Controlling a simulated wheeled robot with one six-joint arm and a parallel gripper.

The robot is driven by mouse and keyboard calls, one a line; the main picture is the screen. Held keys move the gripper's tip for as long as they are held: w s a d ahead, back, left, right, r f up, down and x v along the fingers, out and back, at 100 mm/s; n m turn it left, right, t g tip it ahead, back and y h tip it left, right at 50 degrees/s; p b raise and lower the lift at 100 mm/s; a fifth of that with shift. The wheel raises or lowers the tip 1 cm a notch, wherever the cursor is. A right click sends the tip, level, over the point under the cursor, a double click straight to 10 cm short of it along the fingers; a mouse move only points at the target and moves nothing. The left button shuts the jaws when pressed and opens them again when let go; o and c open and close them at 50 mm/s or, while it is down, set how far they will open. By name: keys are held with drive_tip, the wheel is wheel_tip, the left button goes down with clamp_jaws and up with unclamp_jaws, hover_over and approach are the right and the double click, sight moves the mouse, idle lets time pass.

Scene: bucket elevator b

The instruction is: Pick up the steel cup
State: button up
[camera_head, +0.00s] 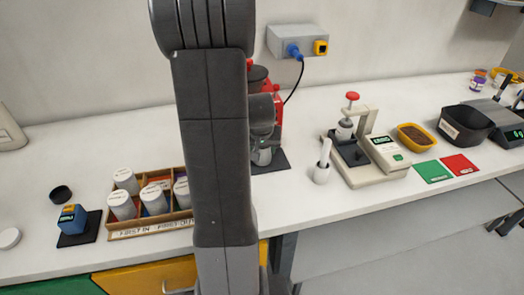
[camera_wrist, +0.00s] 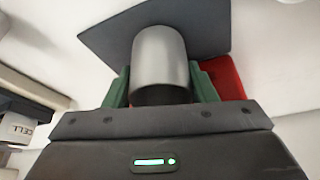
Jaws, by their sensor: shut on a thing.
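The steel cup (camera_wrist: 160,58) is a plain grey metal cylinder in the middle of the wrist view. My gripper (camera_wrist: 160,88) is shut on it, with a green finger at each side of the cup. Behind the cup is a dark grey mat (camera_wrist: 100,36). In the head view the cup (camera_head: 262,157) shows small below my gripper (camera_head: 262,142), over the dark mat (camera_head: 279,162). Whether the cup touches the mat or is lifted I cannot tell. My own arm hides part of this area.
A red machine (camera_head: 276,103) stands behind my gripper, partly hidden. At left is a wooden rack (camera_head: 150,233) of white-lidded jars. At right are a white holder (camera_head: 321,174), a press with a red knob (camera_head: 352,97) and a yellow tray (camera_head: 417,136).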

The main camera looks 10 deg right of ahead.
drive_tip(key=shift+r, duration=0.45)
drive_tip(key=s, duration=0.6)
drive_tip(key=s+b, duration=0.1)
drive_tip(key=s, duration=0.5)
drive_tip(key=s+b, duration=0.1)
drive_tip(key=s, duration=0.5)
drive_tip(key=shift+d, duration=0.3)
